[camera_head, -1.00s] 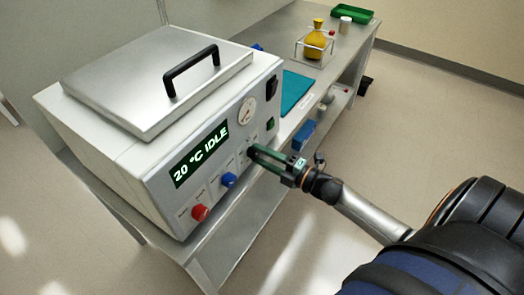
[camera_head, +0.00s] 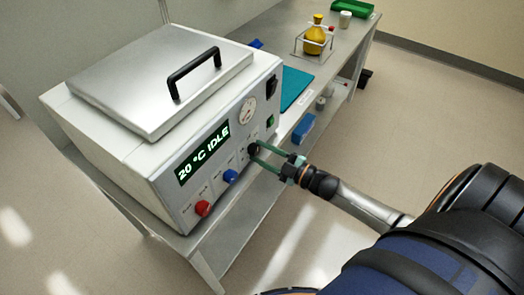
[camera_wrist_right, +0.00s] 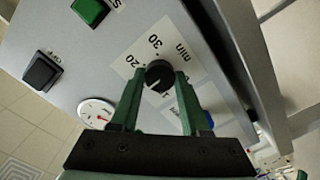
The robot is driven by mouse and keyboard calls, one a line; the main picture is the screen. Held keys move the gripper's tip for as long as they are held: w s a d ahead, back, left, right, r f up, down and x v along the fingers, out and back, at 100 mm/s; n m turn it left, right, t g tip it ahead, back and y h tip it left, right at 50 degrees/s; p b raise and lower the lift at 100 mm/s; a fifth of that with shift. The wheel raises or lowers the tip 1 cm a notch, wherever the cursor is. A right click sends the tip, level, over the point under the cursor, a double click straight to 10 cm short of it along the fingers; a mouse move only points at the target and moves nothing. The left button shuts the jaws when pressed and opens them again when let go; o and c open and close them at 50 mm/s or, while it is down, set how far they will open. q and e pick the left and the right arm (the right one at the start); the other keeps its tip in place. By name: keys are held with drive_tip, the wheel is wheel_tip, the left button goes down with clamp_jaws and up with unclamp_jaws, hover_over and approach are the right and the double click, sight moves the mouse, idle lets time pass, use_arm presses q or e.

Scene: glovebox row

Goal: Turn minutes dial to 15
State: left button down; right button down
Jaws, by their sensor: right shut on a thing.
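The minutes dial is a small black knob (camera_head: 253,148) at the right end of the lower row on the front panel of the grey machine (camera_head: 112,141). In the right wrist view the dial (camera_wrist_right: 159,77) sits on a white label with "20", "30" and "min"; other marks are hidden by the fingers. My right gripper (camera_head: 257,152) has its two green fingers on either side of the dial. In the right wrist view the gripper (camera_wrist_right: 159,75) is shut on the dial. A white pointer line shows on the dial, but its exact reading is unclear. My left gripper is not in view.
A blue knob (camera_head: 230,176) and a red knob (camera_head: 203,208) sit left of the dial. The display (camera_head: 204,154) reads "20 °C IDLE". A gauge (camera_head: 246,110), a green button (camera_head: 269,121) and a black switch (camera_head: 271,88) are above. Floor to the right is free.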

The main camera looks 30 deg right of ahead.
idle(0.4)
drive_tip(key=shift+c, duration=1.9)
unclamp_jaws()
drive_tip(key=v, duration=1.2)
drive_tip(key=shift+s, duration=0.25)
drive_tip(key=s+a+f+m+g+h, duration=0.2)
drive_tip(key=a+f+m, duration=0.3)
drive_tip(key=a, duration=0.4)
drive_tip(key=s+a+f+m+g+h, duration=0.2)
drive_tip(key=s+a+f+m+g, duration=0.3)
drive_tip(key=a, duration=0.3)
drive_tip(key=shift+s+a+f+m+h, duration=0.3)
drive_tip(key=shift+a+f+m, duration=0.1)
drive_tip(key=shift+f+m, duration=0.45)
